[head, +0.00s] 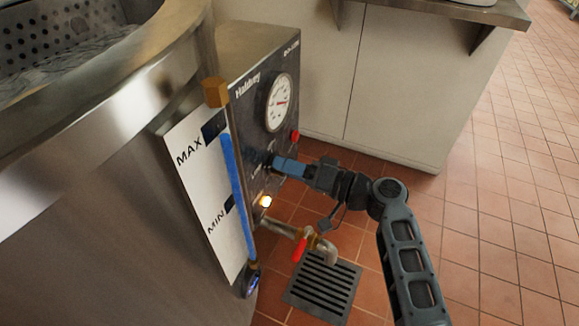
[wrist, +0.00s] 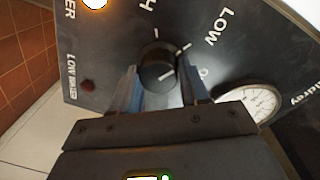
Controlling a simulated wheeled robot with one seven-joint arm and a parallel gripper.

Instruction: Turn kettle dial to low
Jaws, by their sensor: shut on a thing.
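The kettle dial (wrist: 158,66) is a round black knob on the dark control panel, near the middle of the wrist view. My gripper (wrist: 160,80) has its blue fingers on both sides of the knob and is shut on it. A light line shows on the panel at the knob's upper right, toward the printed LOW (wrist: 219,27). An H of another label shows above the knob, partly cut off. In the head view my gripper (head: 275,162) reaches the panel from the right, below the gauge, and hides most of the dial.
The steel kettle (head: 110,230) fills the left. A white gauge (head: 279,102) sits above the dial and a red light (head: 295,135) beside it. Below are a lit lamp (head: 265,201), a red-handled tap (head: 300,247) and a floor drain (head: 322,287). Tiled floor at right is clear.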

